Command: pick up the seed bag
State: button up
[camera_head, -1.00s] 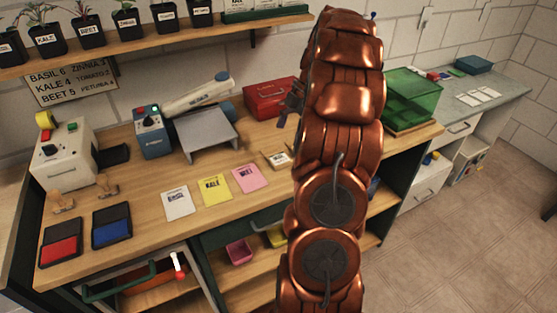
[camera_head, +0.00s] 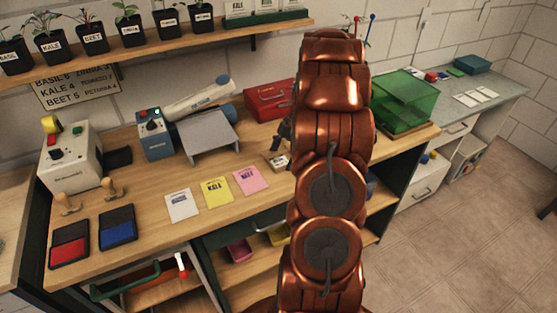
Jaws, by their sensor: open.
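Three flat seed packets lie in a row on the wooden bench: a white one (camera_head: 181,205), a yellow one marked KALE (camera_head: 216,192) and a pink one (camera_head: 251,181). A small pale item with a dark label (camera_head: 279,162) lies to the right and a little behind them; I cannot tell if it is the seed bag. My copper arm stands in front of the bench's right part. My gripper (camera_head: 284,136) shows only as a dark bit at the arm's left edge, just above the small item. It is open; most of it is hidden behind the arm.
A grey stand (camera_head: 209,137), a blue device (camera_head: 155,134) and a red box (camera_head: 270,100) stand at the back. A green clear bin (camera_head: 405,102) is to the right. Red and blue ink pads (camera_head: 117,228) lie at the left. Potted seedlings line the shelf (camera_head: 150,54).

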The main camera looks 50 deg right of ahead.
jog(key=c, duration=1.2)
